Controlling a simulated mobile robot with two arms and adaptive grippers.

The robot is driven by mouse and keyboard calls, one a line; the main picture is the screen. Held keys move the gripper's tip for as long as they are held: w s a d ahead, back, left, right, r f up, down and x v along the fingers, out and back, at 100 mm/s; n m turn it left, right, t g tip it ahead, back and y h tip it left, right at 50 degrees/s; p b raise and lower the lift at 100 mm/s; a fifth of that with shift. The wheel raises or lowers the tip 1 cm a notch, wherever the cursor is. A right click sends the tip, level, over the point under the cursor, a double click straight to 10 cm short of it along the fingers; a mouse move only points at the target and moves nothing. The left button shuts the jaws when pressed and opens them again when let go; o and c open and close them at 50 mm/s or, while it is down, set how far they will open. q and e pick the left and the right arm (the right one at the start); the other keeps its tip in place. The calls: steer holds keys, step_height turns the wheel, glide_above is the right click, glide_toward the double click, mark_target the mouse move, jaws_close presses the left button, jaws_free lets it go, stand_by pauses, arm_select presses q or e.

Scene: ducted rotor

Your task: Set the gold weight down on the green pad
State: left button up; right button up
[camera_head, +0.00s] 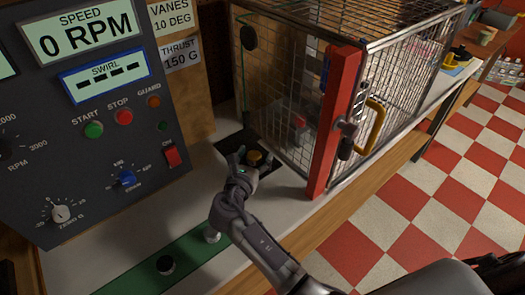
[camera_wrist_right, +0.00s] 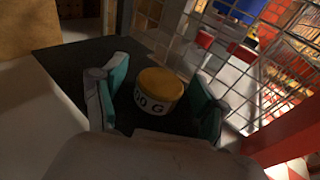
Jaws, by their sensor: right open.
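The gold weight (camera_head: 255,156) stands upright on a dark pad (camera_head: 228,147) beside the mesh cage. In the right wrist view the gold weight (camera_wrist_right: 160,86) has a gold top and a white band with a partly hidden label ending in "0 G". My right gripper (camera_head: 250,161) is open, with its green-lined fingers on either side of the weight; whether they touch it I cannot tell. The green pad (camera_head: 125,278) is a long strip at the front of the bench. My left gripper is not in view.
The control panel (camera_head: 85,130) is at the left.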

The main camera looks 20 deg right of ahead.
mark_target(254, 155)
steer(key=shift+r, duration=0.2)
steer(key=shift+s+a, duration=0.2)
steer(key=c, duration=1)
steer(key=shift+c, duration=1.4)
jaws_close()
steer(key=shift+r, duration=0.5)
step_height(254, 155, up, 9)
steer(key=shift+n+y, duration=0.4)
steer(key=s+d+f, duration=0.2)
steer(key=s+f, duration=0.1)
steer(key=shift+d, duration=0.25)
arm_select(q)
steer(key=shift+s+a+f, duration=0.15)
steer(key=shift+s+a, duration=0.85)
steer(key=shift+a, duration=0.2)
arm_select(e)
steer(key=s+n+t+y, duration=0.3)
steer(key=s+n+y, duration=0.3)
steer(key=s, duration=1.2)
steer(key=y, duration=0.2)
steer(key=shift+s+a+f+y, duration=0.25)
steer(key=shift+a+y, duration=0.1)
steer(key=shift+y, duration=0.05)
